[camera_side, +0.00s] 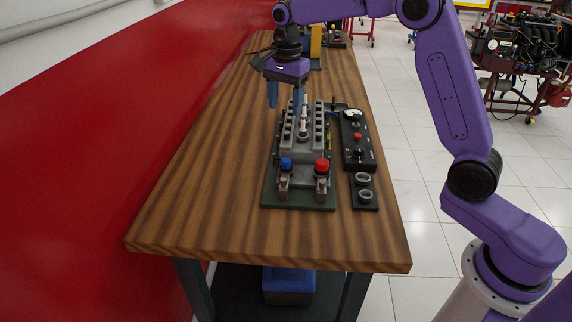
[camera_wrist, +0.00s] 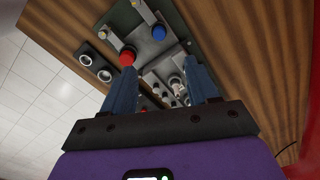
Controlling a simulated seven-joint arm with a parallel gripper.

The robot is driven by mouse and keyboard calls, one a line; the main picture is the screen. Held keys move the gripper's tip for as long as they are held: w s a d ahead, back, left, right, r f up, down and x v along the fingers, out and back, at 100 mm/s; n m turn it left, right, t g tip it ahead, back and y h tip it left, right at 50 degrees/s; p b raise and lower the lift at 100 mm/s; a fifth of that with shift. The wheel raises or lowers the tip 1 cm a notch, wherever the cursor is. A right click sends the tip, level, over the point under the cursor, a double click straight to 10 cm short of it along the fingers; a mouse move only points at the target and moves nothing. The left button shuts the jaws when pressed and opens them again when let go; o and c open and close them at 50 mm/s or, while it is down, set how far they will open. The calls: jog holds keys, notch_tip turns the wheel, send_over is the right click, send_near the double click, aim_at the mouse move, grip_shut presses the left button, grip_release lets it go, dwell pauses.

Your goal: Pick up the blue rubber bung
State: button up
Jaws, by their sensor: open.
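The blue rubber bung (camera_side: 286,164) sits on top of a small metal fitting at the near left end of the engine trainer (camera_side: 268,196). It shows in the wrist view (camera_wrist: 159,32) beyond the fingertips. A similar red bung (camera_side: 322,165) sits to its right in the side view; in the wrist view the red bung (camera_wrist: 127,56) is left of the blue one, close to a fingertip. My gripper (camera_side: 284,100) is open and empty, above the far part of the trainer, apart from the bung. Its two blue fingers (camera_wrist: 160,70) point down.
A black gauge panel (camera_side: 357,140) and a small plate with two rings (camera_side: 365,190) lie right of the trainer. Upright plugs (camera_side: 303,122) rise from the engine block. The wooden bench (camera_side: 190,190) is clear to the left; a red wall (camera_side: 100,120) stands beyond it.

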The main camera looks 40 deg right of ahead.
send_over(286, 160)
notch_tip(286, 160, down, 12)
jog(key=shift+w+a, duration=0.1)
jog(key=shift+a, duration=0.05)
jog(key=shift+d+f, duration=0.15)
jog(key=shift+f, duration=1.25)
jog(key=shift+d+f, duration=0.1)
jog(key=shift+f, duration=1.25)
grip_shut()
